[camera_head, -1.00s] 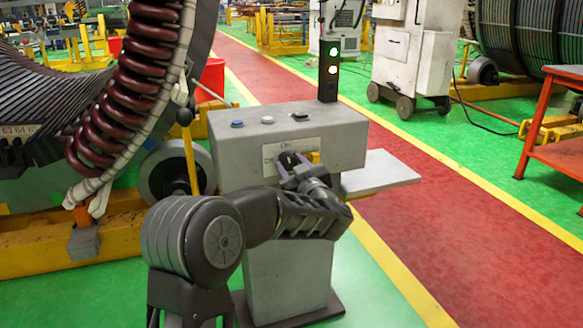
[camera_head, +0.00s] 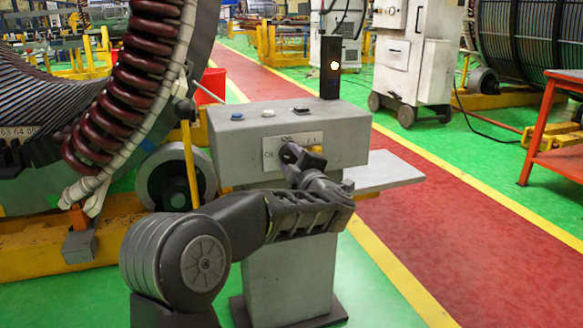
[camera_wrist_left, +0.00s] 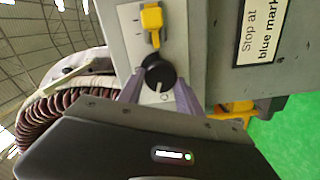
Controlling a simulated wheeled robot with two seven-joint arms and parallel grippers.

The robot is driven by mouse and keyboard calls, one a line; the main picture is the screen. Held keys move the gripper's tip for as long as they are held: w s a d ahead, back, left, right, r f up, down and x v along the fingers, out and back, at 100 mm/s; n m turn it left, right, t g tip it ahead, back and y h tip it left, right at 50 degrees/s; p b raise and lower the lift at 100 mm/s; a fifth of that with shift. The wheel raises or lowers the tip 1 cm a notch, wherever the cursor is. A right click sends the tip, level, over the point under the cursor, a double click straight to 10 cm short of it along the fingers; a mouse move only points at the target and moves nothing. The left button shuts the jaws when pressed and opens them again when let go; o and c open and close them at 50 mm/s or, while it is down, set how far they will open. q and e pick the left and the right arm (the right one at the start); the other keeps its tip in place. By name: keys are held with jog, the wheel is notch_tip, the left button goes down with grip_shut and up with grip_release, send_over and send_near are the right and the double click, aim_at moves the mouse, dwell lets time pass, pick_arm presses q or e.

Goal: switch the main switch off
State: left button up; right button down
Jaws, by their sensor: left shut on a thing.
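The main switch is a black rotary knob (camera_wrist_left: 156,72) on a pale plate (camera_wrist_left: 130,22) on the front of a grey control box (camera_head: 222,150). A yellow piece (camera_wrist_left: 152,20) sits beside the knob on the same plate. My left gripper (camera_wrist_left: 160,88) is shut on the knob, with one purple finger on each side of it. In the head view my left gripper (camera_head: 292,160) reaches the box front and hides most of the knob. A pale mark shows on the knob, pointing towards my gripper in the wrist view. My right gripper is not in view.
Blue, white and black buttons (camera_head: 268,113) line the box top. A side shelf (camera_head: 380,175) juts out at the right. A stator with dark red coils (camera_head: 118,110) stands at the left.

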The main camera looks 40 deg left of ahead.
pick_arm(q)
jog(key=n+b, duration=0.2)
jog(key=n, duration=0.2)
jog(key=shift+f+b, duration=0.2)
jog(key=shift+b, duration=0.2)
jog(key=o, duration=1.4)
jog(key=shift+c, duration=0.2)
jog(key=shift+r, duration=0.1)
